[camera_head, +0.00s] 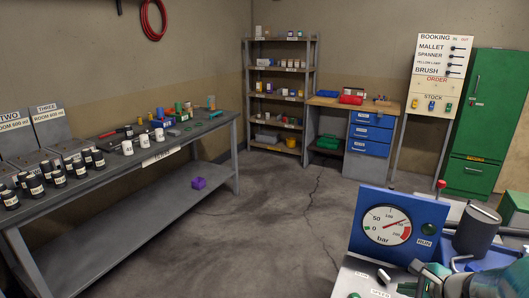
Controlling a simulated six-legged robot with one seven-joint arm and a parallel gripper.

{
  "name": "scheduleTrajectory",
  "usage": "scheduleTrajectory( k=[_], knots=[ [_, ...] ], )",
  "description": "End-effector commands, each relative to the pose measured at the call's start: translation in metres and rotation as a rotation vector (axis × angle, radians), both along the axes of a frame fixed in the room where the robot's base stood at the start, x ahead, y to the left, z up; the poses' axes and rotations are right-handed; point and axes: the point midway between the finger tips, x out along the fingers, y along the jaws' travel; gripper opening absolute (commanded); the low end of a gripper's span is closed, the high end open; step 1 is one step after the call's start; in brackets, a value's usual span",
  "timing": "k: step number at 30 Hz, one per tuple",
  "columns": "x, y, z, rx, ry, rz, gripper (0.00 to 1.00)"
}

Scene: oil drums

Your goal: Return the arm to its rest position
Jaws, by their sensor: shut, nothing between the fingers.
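My gripper (420,278) shows at the lower right edge of the head view. It is grey, with a teal arm part behind it that runs out of the picture. It is shut and empty, in front of a blue gauge panel (366,246) with a round dial marked bar.
A long grey workbench (190,145) on the left holds several small cans (58,172) and coloured parts. A purple block (198,183) lies on its lower shelf. Shelves, a blue-drawer desk (370,133), a booking board (438,75) and a green cabinet (489,120) stand behind. The middle floor is clear.

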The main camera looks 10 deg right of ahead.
Motion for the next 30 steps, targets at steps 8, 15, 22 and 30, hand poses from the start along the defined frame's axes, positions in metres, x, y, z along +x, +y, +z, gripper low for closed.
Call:
scheduleTrajectory(
  k=[8,15,22,30],
  knots=[
    [-0.007,0.129,0.046,-0.373,0.019,0.635,0.0],
    [-0.048,0.204,0.073,-0.759,0.019,1.151,0.0],
    [-0.088,0.237,0.095,-1.141,0.011,1.529,0.0],
    [-0.102,0.242,0.104,-1.309,0.018,1.657,0.0]
  ],
)
